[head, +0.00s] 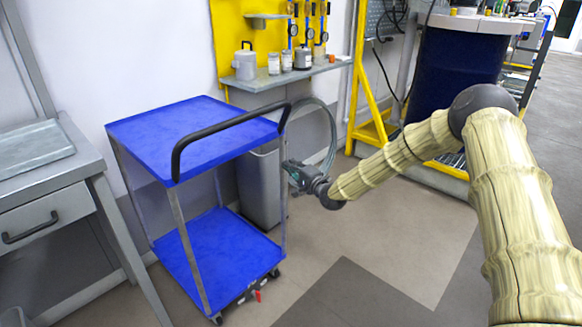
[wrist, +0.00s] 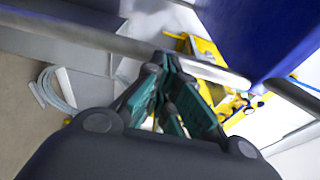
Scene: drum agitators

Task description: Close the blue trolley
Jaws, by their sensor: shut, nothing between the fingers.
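The blue trolley (head: 215,125) stands upright on the floor left of centre in the head view. It has a blue top, a blue lower shelf (head: 215,255), thin grey corner posts and a black bar handle (head: 232,122). I cannot make out a separate door or its position. My gripper (head: 289,167) is at the trolley's right side, near the right post and below the handle. In the wrist view my gripper (wrist: 168,62) has its fingers together and empty, close to a grey post (wrist: 215,70). Whether they touch is unclear. The blue top (wrist: 255,35) fills the upper right.
A grey workbench (head: 50,185) with a drawer stands at the left, near the trolley. A grey bin (head: 260,187) is behind it, below a shelf (head: 290,74) with jars. A yellow frame (head: 368,95) stands farther right. Floor is clear in front and right of the trolley.

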